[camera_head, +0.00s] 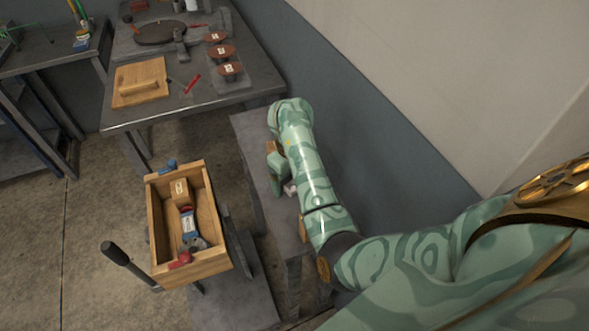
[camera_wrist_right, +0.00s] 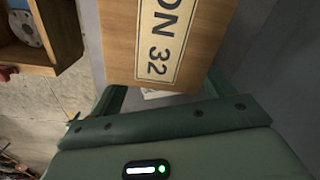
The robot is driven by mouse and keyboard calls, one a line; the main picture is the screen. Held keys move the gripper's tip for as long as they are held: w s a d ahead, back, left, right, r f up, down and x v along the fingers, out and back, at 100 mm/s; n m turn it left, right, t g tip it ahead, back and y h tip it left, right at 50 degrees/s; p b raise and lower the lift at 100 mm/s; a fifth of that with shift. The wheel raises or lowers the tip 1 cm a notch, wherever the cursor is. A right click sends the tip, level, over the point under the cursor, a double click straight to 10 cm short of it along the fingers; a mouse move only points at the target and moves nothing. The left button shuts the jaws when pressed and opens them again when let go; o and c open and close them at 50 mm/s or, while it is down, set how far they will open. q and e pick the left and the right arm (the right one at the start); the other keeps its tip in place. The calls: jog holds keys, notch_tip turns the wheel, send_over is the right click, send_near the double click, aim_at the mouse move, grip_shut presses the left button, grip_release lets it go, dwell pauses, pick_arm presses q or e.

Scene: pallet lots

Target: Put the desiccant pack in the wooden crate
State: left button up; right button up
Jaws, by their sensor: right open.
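The wooden crate (camera_head: 158,225) is an open-topped box left of my right arm in the head view. It holds a small cardboard box, a blue-and-white item and red and grey items. A corner of it shows at upper left in the right wrist view (camera_wrist_right: 68,30). My right gripper (camera_head: 279,172) is over the narrow grey bench, right of the crate; its open fingers also show in the wrist view (camera_wrist_right: 167,85). A small white item (camera_head: 290,188), possibly the desiccant pack, lies by the gripper, partly hidden by my arm. My left gripper is out of view.
A wooden board lettered "ON 32" (camera_wrist_right: 160,40) is close in front of my right gripper. A grey table (camera_head: 150,118) behind carries a wooden board, a red-handled tool and several brown discs. A black handle (camera_head: 115,254) stands left of the crate. A wall bounds the right.

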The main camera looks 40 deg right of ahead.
jog(key=shift+r, duration=0.1)
jog(key=c, duration=1.1)
jog(key=shift+c, duration=0.2)
notch_tip(320, 180, up, 10)
jog(key=p, duration=0.6)
